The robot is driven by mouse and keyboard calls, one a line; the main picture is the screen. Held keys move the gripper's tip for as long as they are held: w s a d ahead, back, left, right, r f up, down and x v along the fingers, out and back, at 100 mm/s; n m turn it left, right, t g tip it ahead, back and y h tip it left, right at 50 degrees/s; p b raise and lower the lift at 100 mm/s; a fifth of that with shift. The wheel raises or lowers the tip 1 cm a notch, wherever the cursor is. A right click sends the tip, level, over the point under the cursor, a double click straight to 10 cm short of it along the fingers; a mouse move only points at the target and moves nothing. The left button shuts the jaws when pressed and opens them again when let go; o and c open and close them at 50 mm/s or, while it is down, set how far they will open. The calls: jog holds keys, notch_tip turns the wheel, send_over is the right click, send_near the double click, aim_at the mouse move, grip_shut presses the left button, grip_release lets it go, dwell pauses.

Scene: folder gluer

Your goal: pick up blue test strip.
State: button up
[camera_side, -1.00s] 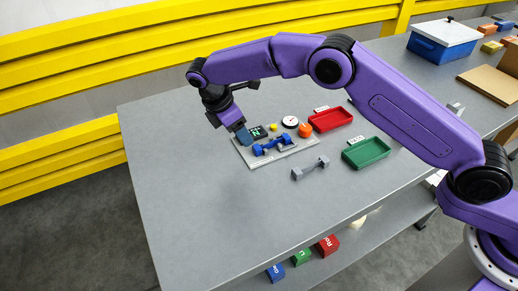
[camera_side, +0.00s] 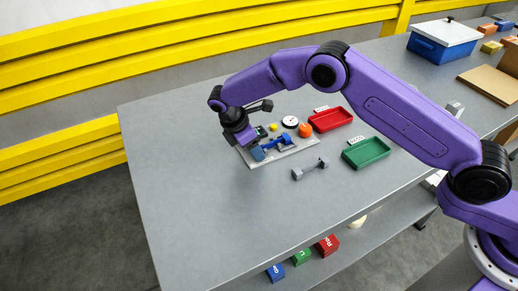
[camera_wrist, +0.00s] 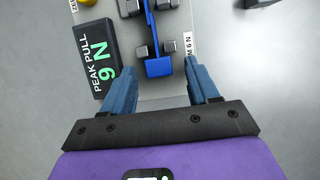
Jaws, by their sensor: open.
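The blue test strip (camera_side: 281,141) lies on the pale plate of a small tester on the table. In the wrist view the strip (camera_wrist: 151,25) runs up the picture, with a wider blue end (camera_wrist: 158,67) closest to my gripper and grey blocks (camera_wrist: 140,52) on both sides. My gripper (camera_side: 258,154) is open, low over the near-left end of the plate. In the wrist view its two blue fingers (camera_wrist: 162,84) stand apart, left and right of the strip's wide end, with nothing between them. Whether they touch the plate is unclear.
A display reading "PEAK PULL 9 N" (camera_wrist: 95,58) stands just left of the fingers. A grey bar-shaped piece (camera_side: 310,169), an orange object (camera_side: 305,130), a round dial (camera_side: 290,121), a red tray (camera_side: 331,119) and a green tray (camera_side: 366,152) are nearby. The table's left is clear.

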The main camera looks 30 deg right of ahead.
grip_shut()
jog(key=shift+r, duration=0.15)
